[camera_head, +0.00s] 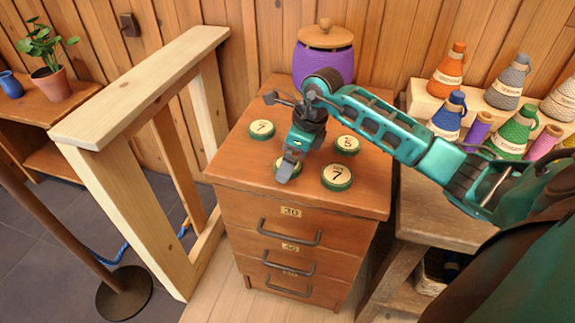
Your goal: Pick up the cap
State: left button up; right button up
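Several round caps with green rims and cream numbered tops lie on the wooden drawer cabinet (240,168). One cap marked 7 (262,129) is at the back left. A cap that seems to read 3 (347,144) is at the back right, and another marked 7 (336,178) is at the front right. A further cap (279,163) is mostly hidden under my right gripper (286,172), which points down over it. I cannot tell whether the gripper touches this cap or whether its fingers are apart. My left gripper is not in view.
A purple jar with a wooden lid (324,52) stands at the cabinet's back. Cones and spools of thread (447,112) crowd the bench at right. A wooden frame (130,100) stands left of the cabinet. The cabinet top's front left is clear.

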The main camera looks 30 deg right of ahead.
jog(key=shift+w+a+f, duration=0.1)
jog(key=shift+w+f, duration=0.05)
jog(key=shift+f, duration=0.45)
jog(key=c, duration=1.1)
jog(key=shift+r, duration=0.1)
